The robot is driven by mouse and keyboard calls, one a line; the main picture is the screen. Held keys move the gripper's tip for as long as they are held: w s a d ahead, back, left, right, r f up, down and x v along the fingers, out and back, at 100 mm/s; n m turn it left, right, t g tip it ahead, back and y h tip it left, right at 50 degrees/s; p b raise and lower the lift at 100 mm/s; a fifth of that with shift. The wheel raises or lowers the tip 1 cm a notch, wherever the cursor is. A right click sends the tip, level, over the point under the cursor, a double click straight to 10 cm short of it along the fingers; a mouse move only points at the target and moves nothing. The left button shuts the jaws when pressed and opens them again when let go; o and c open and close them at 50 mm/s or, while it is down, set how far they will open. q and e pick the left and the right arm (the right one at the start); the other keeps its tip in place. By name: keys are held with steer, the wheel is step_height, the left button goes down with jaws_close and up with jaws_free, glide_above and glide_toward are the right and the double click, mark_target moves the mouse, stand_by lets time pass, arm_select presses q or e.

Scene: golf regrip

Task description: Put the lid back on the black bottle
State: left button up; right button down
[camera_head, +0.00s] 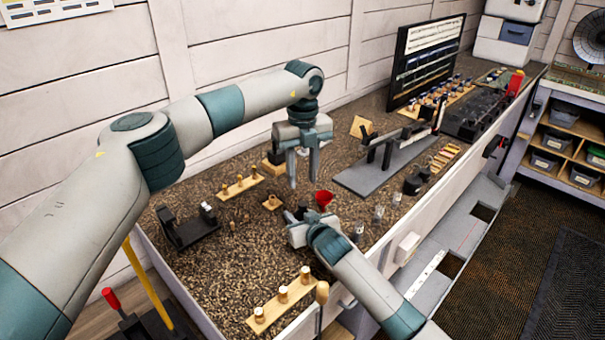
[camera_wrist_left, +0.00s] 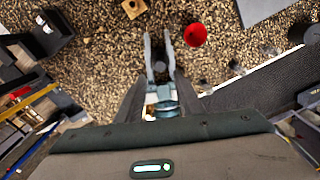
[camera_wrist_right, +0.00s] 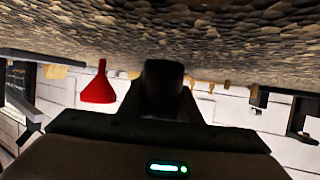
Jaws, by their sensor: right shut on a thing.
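The black bottle (camera_head: 302,208) stands on the speckled bench top, partly hidden by my right gripper. In the right wrist view the bottle (camera_wrist_right: 163,88) is a dark shape straight ahead. My right gripper (camera_head: 300,226) is shut on it from the side. My left gripper (camera_head: 302,178) points down above and behind the bottle, its fingers apart with nothing visible held. In the left wrist view a dark round top, probably the bottle's (camera_wrist_left: 159,67), shows between these fingers (camera_wrist_left: 158,38). I cannot make out the lid for certain; a small wooden square (camera_head: 272,203) with a dark spot lies left of the bottle.
A red funnel (camera_head: 324,198) stands close right of the bottle; it shows in the right wrist view (camera_wrist_right: 98,88). Small clear cups (camera_head: 378,214) stand further right. A black stand (camera_head: 188,228) and peg boards (camera_head: 240,186) are left. A wooden rack (camera_head: 282,298) lies at the front.

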mark_target(302, 204)
arm_select(q)
steer(key=shift+f, duration=0.15)
steer(key=shift+f, duration=3.9)
jaws_close()
